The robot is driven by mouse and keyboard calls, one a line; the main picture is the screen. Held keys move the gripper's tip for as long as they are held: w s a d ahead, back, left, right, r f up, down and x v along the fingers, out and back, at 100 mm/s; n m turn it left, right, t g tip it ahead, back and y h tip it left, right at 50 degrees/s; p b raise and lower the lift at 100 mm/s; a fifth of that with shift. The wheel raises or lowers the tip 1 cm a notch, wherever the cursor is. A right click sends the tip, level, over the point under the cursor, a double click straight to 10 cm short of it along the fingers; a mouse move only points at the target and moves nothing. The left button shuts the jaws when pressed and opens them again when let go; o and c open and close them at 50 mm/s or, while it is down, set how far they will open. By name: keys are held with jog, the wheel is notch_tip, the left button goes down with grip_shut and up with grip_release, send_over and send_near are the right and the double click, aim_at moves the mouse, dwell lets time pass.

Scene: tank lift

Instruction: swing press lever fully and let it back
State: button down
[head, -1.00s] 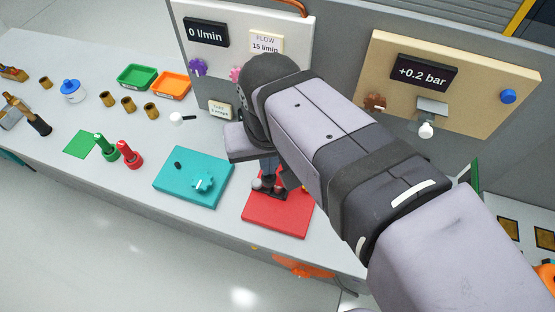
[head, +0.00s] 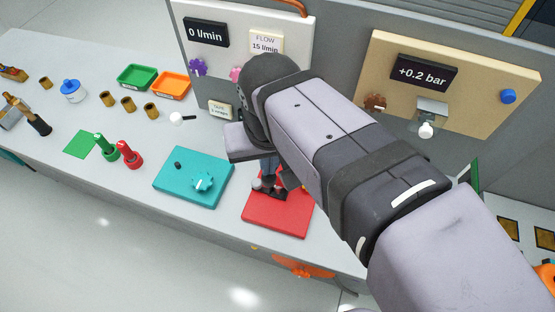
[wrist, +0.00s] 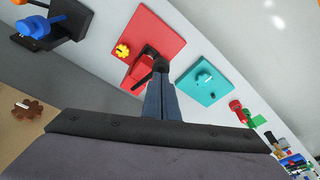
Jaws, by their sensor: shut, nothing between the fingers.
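A red plate (head: 268,222) lies on the bench under my gripper in the head view. In the wrist view the red plate (wrist: 172,28) carries a red block (wrist: 136,74), a yellow knob (wrist: 122,50) and a dark lever (wrist: 149,50) with a black end (wrist: 161,64). My gripper (wrist: 160,75) is shut, with its fingertips at the lever's black end; I cannot tell whether they touch it. In the head view my gripper (head: 268,182) is low over the red plate, and my arm hides most of the lever and block.
A teal plate (head: 180,198) with a small teal knob (head: 203,182) lies to the left. Green (head: 106,147) and red (head: 129,154) pegs stand farther left. Upright panels (head: 455,85) stand behind the bench. An orange part (head: 303,267) shows at the front edge.

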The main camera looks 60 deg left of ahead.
aim_at(269, 177)
jog(key=shift+f, duration=0.1)
jog(key=shift+f+b, duration=1.55)
jog(key=shift+f, duration=0.8)
jog(key=f+b, duration=0.1)
jog(key=f, duration=0.1)
jog(key=f+b, duration=0.1)
jog(key=b, duration=0.1)
jog(key=shift+s+d+f, duration=0.2)
jog(key=shift+f, duration=0.15)
jog(key=shift+r, duration=0.15)
notch_tip(269, 177, up, 13)
jog(key=p, duration=1.2)
